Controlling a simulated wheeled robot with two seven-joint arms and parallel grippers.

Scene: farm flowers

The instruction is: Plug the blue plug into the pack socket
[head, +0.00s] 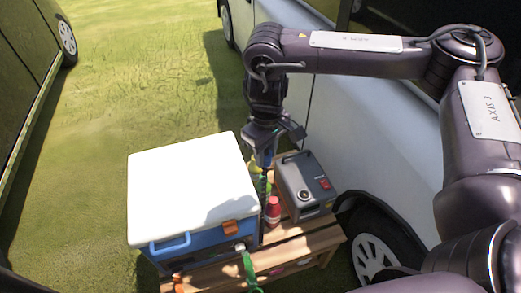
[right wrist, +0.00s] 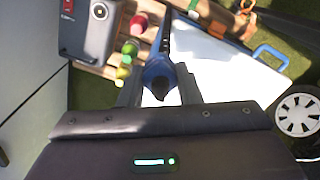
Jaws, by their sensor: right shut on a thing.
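My right gripper (head: 264,150) hangs pointing down between the cooler and the pack. It is shut on the blue plug (right wrist: 158,68), which shows between the two fingers in the right wrist view; a dark cable seems to run from it. In the head view only a small blue part of the plug (head: 262,160) shows below the fingers. The grey pack (head: 303,180) stands just right of the gripper, with a round socket (head: 306,195) on its front and a red switch. The plug is apart from the socket (right wrist: 100,11). My left gripper is out of view.
A blue cooler (head: 200,246) with a white lid (head: 185,185) fills the left of a wooden bench (head: 300,244). A red-topped bottle (head: 273,208) and green and yellow items stand between cooler and pack. A white van (head: 370,140) is close behind on the right.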

